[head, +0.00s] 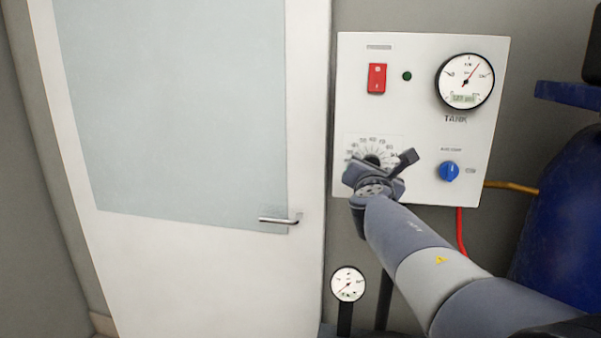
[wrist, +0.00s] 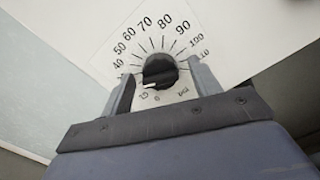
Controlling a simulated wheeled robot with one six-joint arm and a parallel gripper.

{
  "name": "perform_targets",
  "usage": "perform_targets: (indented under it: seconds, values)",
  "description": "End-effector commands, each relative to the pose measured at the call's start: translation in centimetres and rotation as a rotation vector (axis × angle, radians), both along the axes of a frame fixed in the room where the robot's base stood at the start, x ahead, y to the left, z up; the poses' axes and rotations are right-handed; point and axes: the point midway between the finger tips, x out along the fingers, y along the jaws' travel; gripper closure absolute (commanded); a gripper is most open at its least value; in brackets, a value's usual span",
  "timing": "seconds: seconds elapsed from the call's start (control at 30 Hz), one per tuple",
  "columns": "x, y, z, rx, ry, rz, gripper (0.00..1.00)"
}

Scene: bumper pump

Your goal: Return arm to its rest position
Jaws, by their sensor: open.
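My gripper (head: 374,178) is in front of the lower left of the white control panel (head: 420,115), at the numbered dial (head: 392,147). In the wrist view my open gripper (wrist: 163,84) has one finger on each side of the dial's dark knob (wrist: 160,70). The jaws look empty, with the knob between the fingers in the picture. I cannot tell how far the fingertips are from the panel. My gripper and wrist hide much of the dial in the head view. My arm reaches up from the lower right.
The panel carries a red switch (head: 377,78), a green light (head: 407,76), a tank gauge (head: 465,81) and a blue knob (head: 449,171). A white door (head: 215,265) with a handle (head: 280,220) is left. A small gauge (head: 347,284) is below; a blue tank (head: 565,215) stands right.

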Motion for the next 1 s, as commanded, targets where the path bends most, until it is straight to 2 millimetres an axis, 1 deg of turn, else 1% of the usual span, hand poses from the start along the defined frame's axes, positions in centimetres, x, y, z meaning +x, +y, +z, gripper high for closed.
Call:
perform_targets:
  seconds: [0.03,0.3,0.33,0.4,0.5,0.63,0.8,1.0]
  values:
    - [0.0,0.0,0.4,-0.041,0.010,0.001,0.41]
    - [0.0,0.1,0.5,-0.284,0.059,0.001,0.41]
    - [-0.2,0.2,0.3,-0.302,0.061,0.001,0.41]
    - [-1.6,0.4,0.0,-0.293,0.056,0.002,0.41]
    - [-3.0,0.7,0.0,-0.292,0.056,0.002,0.41]
    - [-4.4,1.0,0.0,-0.291,0.056,0.001,0.41]
    - [-5.4,1.2,0.0,-0.289,0.057,0.002,0.41]
    - [-5.7,1.2,0.0,-0.289,0.057,0.001,0.41]
